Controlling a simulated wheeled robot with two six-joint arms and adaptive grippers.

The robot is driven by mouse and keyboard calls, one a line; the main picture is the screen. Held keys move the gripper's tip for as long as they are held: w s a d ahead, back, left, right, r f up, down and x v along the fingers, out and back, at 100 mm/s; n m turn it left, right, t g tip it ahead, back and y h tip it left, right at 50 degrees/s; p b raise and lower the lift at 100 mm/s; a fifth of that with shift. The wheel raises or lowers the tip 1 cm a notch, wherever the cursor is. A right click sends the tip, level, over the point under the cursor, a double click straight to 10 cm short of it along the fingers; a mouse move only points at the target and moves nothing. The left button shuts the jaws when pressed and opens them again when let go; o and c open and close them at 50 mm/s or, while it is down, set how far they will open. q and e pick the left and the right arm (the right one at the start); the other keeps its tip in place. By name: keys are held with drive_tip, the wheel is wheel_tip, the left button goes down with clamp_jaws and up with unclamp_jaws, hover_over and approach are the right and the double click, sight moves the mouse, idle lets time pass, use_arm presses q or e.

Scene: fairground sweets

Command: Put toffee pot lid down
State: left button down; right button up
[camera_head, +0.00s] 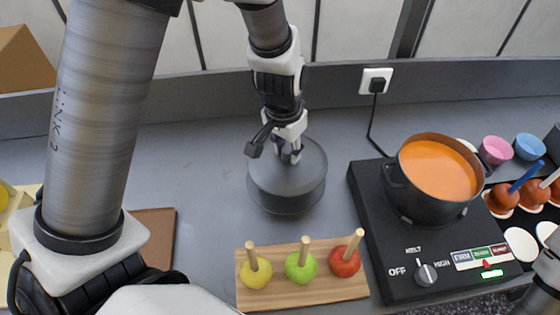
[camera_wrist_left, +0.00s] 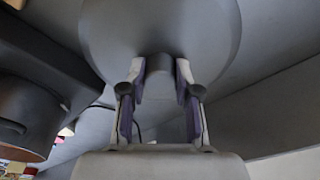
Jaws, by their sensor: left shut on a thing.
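The toffee pot lid (camera_head: 308,160) is a dark grey disc above the grey counter, left of the hot plate. My left gripper (camera_head: 289,152) is above it, pointing down, shut on its knob. In the left wrist view the gripper (camera_wrist_left: 160,75) has a finger on each side of the knob (camera_wrist_left: 159,64), with the lid (camera_wrist_left: 205,40) behind. A dark round shape shows under the lid; I cannot tell if it is shadow or whether the lid touches the counter. The dark pot (camera_head: 408,200) is uncovered, full of orange toffee (camera_head: 437,168). My right gripper is not seen.
The pot stands on a black hot plate (camera_head: 368,215) with a dial (camera_head: 426,274) and lit green light. A wooden board (camera_head: 300,292) in front holds yellow, green and red apples on sticks. Pink (camera_head: 495,150) and blue (camera_head: 529,147) cups stand right. Counter left of the lid is clear.

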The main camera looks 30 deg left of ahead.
sight(286, 165)
use_arm(q)
drive_tip(key=f, duration=0.2)
drive_tip(key=f+b, duration=0.1)
drive_tip(key=f, duration=0.1)
drive_tip(key=a+f, duration=0.1)
drive_tip(key=f, duration=0.1)
drive_tip(key=shift+w+f, duration=0.1)
drive_tip(key=shift+f, duration=0.2)
drive_tip(key=shift+d, duration=0.3)
drive_tip(key=shift+f+b, duration=0.15)
drive_tip(key=shift+b, duration=0.15)
drive_tip(key=c, duration=0.8)
unclamp_jaws()
drive_tip(key=shift+a, duration=0.1)
drive_tip(key=shift+r, duration=0.25)
drive_tip(key=r, duration=0.4)
drive_tip(key=s+r+p, duration=0.1)
drive_tip(key=r, duration=0.3)
drive_tip(key=r+p, duration=0.1)
drive_tip(key=r, duration=0.2)
drive_tip(key=shift+s+r, duration=0.2)
drive_tip(key=shift+r, duration=0.2)
